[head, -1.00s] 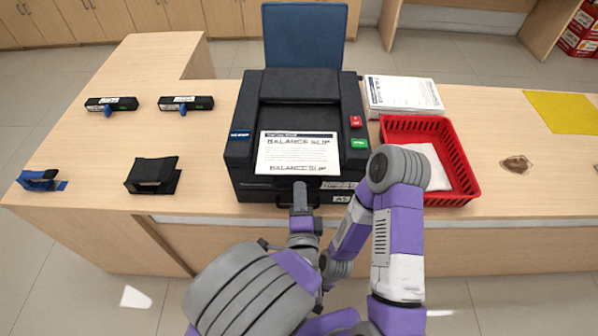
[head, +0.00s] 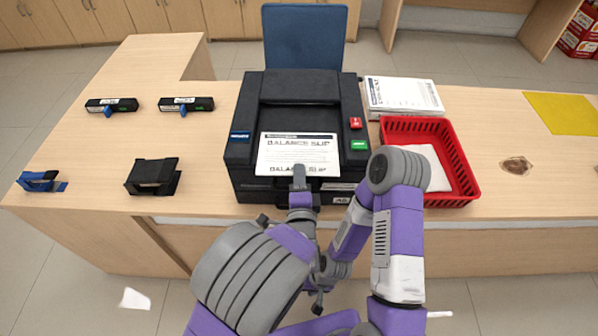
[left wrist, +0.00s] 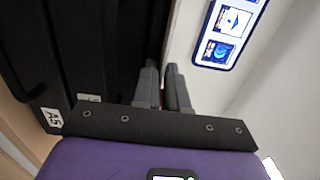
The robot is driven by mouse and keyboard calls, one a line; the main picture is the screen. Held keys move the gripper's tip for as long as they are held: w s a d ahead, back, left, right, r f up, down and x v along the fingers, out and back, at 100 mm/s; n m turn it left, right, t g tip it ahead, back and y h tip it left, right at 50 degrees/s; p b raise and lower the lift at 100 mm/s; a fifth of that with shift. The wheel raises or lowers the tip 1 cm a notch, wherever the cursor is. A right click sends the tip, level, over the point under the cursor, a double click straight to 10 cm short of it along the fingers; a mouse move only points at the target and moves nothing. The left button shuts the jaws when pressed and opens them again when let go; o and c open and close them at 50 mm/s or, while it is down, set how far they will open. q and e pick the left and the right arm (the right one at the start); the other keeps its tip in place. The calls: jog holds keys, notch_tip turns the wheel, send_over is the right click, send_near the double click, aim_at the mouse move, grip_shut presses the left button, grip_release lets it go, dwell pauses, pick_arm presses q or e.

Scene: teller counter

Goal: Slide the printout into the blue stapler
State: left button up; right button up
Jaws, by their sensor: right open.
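The printout, a white sheet headed BALANCE SLIP (head: 297,151), lies on the front of the black printer (head: 245,183). My left gripper (head: 299,172) is at the sheet's near edge, overlapping it in the head view. In the left wrist view its two grey fingers (left wrist: 163,80) stand a little apart with a narrow gap; a grip on the sheet does not show. The small blue stapler (head: 40,181) sits at the counter's front left corner, well left of both grippers. My right gripper (head: 318,303) is low in front of the counter, small, partly hidden and open.
A black device (head: 153,176) stands between stapler and printer. Two black devices with blue knobs (head: 111,105) (head: 186,104) lie behind. A red basket (head: 462,170) and a paper stack (head: 404,95) are to the right.

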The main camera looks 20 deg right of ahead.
pick_arm(q)
grip_shut()
jog(key=shift+r, duration=0.1)
pick_arm(e)
jog(key=shift+r, duration=0.1)
pick_arm(q)
notch_tip(320, 180, up, 3)
jog(key=shift+f+p, duration=0.2)
jog(key=shift+p, duration=1.05)
jog(key=shift+f, duration=0.1)
pick_arm(e)
notch_tip(320, 180, up, 2)
jog(key=shift+r, duration=0.1)
